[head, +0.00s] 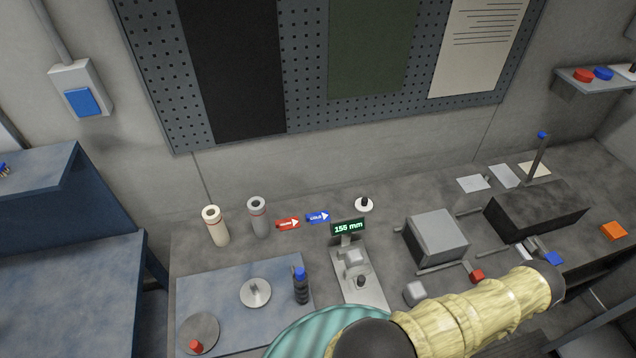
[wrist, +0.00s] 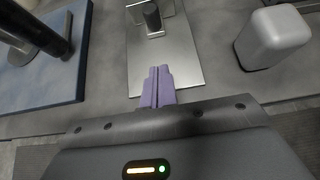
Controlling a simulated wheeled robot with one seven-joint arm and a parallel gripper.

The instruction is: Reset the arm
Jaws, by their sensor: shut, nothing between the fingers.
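My gripper (wrist: 158,72) shows in the wrist view with its two purple fingers closed together and nothing between them. The fingertips are over the near end of a metal plate (wrist: 187,60), which belongs to the gauge stand. In the head view my arm, with a yellowish ribbed sleeve, crosses the lower right, and my gripper is not visible there. The gauge stand (head: 371,294) has a display (head: 348,228) reading about 155 mm.
A blue mat (head: 225,285) holds a metal disc (head: 255,292), a black cylinder with blue cap (head: 301,288) and a red-knobbed disc (head: 198,330). A rounded grey block (wrist: 271,38) stands right of the plate. A grey box (head: 436,238) and dark block (head: 537,212) stand further right.

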